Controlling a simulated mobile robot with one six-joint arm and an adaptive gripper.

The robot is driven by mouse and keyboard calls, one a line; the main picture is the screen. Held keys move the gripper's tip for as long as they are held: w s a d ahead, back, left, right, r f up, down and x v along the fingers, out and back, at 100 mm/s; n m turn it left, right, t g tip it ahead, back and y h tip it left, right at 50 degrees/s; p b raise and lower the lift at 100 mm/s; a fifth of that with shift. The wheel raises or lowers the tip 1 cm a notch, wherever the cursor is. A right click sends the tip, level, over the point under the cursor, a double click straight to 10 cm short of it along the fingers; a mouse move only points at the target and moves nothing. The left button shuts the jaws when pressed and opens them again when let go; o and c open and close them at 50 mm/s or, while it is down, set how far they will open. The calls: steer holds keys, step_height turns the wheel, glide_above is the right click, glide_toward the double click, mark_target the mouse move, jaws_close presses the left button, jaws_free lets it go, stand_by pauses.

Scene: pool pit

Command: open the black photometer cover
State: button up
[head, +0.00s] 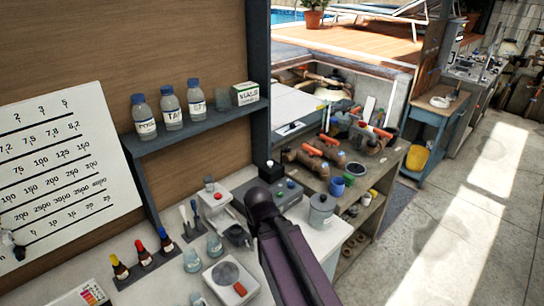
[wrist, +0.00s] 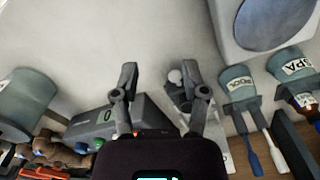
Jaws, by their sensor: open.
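A dark grey instrument with a small display and green and red buttons (wrist: 102,123) lies beyond my gripper, left of centre in the wrist view. In the head view a dark grey instrument with buttons (head: 287,192) stands on the bench, partly hidden behind my arm. It looks like the photometer, but I cannot clearly make out its black cover. My gripper (wrist: 159,76) is open and empty, its two fingers spread apart. The left finger overlaps the instrument in the wrist view; I cannot tell whether they touch.
A white device (head: 217,203) stands left of my arm. A grey lidded canister (head: 321,211) stands to the right. Glass flasks (head: 193,260), dropper bottles (head: 140,252) and a scale (head: 231,284) crowd the bench. A shelf (head: 200,127) holds bottles.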

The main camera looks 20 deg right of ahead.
steer(key=shift+w+a, duration=0.4)
steer(key=shift+o, duration=0.2)
steer(key=shift+o, duration=0.7)
steer(key=w+d+r+m+p, duration=0.1)
steer(key=w+d+r+p, duration=0.4)
steer(key=w, duration=0.5)
steer(key=w+d+r+m+p, duration=0.2)
steer(key=w+d+r+p, duration=0.3)
steer(key=w, duration=0.6)
steer(key=w+d+r+m+p, duration=0.1)
steer(key=w+d+r+p, duration=0.4)
steer(key=w+r+p, duration=0.4)
steer(key=shift+w+d, duration=0.4)
steer(key=shift+w, duration=0.85)
steer(key=shift+f, duration=0.1)
